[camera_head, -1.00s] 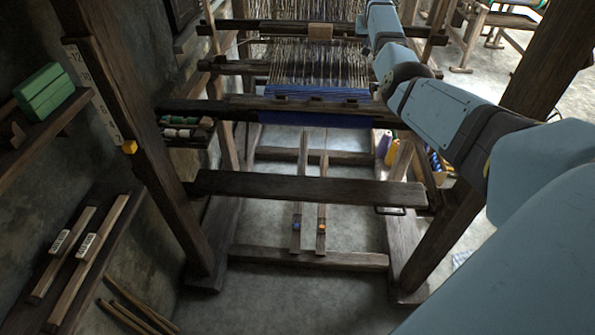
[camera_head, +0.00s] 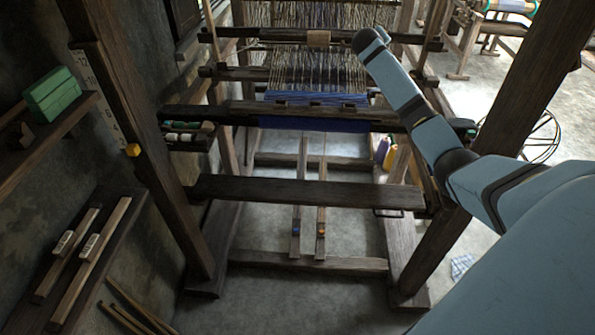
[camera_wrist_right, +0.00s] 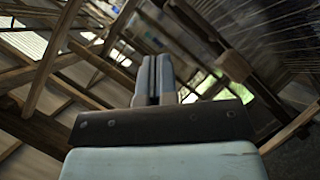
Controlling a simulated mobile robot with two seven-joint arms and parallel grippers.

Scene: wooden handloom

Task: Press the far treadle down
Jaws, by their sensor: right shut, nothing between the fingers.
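Two narrow wooden treadles run side by side under the loom in the head view. The left treadle (camera_head: 297,213) carries a blue mark and the right treadle (camera_head: 321,215) an orange mark. They lie at about the same height; I cannot tell which one is the far treadle. My right arm reaches in from the right, over the loom's right side, well above and away from the treadles. My right gripper (camera_wrist_right: 155,82) shows in the right wrist view with its fingers together and empty, pointing up toward the beams. My left gripper is out of view.
A wide dark plank (camera_head: 308,190) crosses in front of the treadles. A lower crossbar (camera_head: 305,263) runs below their near ends. Thick loom posts (camera_head: 515,90) stand at both sides. Blue cloth (camera_head: 316,97) and warp threads lie behind. Yarn cones (camera_head: 389,158) stand on the right.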

